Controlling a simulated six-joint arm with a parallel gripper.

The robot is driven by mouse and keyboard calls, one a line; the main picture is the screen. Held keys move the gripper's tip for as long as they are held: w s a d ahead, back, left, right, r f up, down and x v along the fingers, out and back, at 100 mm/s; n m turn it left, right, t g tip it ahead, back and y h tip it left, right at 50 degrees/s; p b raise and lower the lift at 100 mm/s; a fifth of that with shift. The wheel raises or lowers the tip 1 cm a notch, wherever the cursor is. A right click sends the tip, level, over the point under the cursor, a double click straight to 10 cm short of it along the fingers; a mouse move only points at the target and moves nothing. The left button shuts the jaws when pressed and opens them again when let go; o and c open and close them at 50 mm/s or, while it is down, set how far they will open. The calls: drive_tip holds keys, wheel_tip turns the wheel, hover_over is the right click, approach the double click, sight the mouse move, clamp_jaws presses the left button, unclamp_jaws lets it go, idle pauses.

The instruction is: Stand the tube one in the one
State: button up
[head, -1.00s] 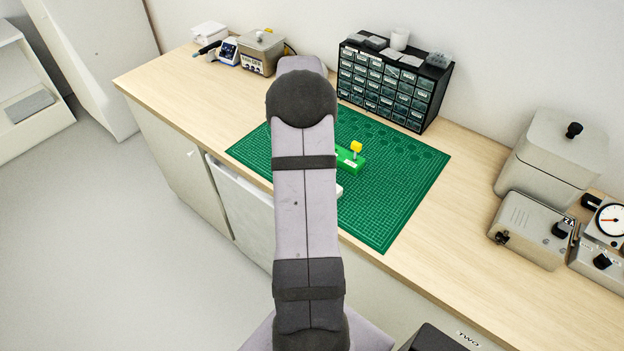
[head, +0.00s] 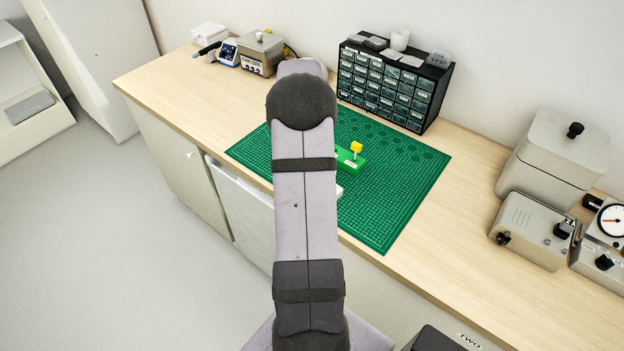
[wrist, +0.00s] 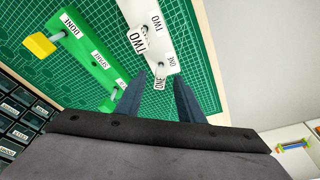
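In the wrist view, a white block (wrist: 152,22) has printed labels TWO and ONE. A tag reading TWO (wrist: 138,40) stands out at its left side. A tag reading ONE (wrist: 160,83) shows between the fingers of my gripper (wrist: 160,76). The fingers are spread apart, with a gap on each side of this tag. The tube behind the ONE tag is too small to make out. A green block (wrist: 88,55) lies to the left, labelled DONE and SPARE, with a third label unreadable. A yellow piece (wrist: 39,44) sits on a peg at its DONE end. In the head view my arm hides the gripper.
A green cutting mat (head: 390,190) lies under the blocks, with clear room to the right. A black drawer cabinet (head: 392,85) stands behind it. Grey boxes and a dial gauge (head: 610,222) stand at the right. Small devices (head: 262,52) stand at the back left.

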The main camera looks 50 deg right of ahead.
drive_tip(key=shift+r, duration=0.1)
drive_tip(key=b+v, duration=0.2)
drive_tip(key=v, duration=0.5)
idle(0.4)
drive_tip(key=shift+s, duration=0.1)
drive_tip(key=a+f+n+y, duration=0.1)
drive_tip(key=a+f+n, duration=0.1)
drive_tip(key=a, duration=1)
drive_tip(key=a+f+n, duration=0.1)
drive_tip(key=a+n, duration=0.1)
drive_tip(key=a, duration=1.1)
drive_tip(key=s+a+f+n+g, duration=0.1)
drive_tip(key=s+a+f, duration=0.1)
drive_tip(key=s+a, duration=0.5)
drive_tip(key=s+a+f+n+g, duration=0.1)
drive_tip(key=s+a+f+n, duration=0.1)
drive_tip(key=s+a, duration=0.5)
drive_tip(key=shift+f+y, duration=0.3)
drive_tip(key=shift+f, duration=0.35)
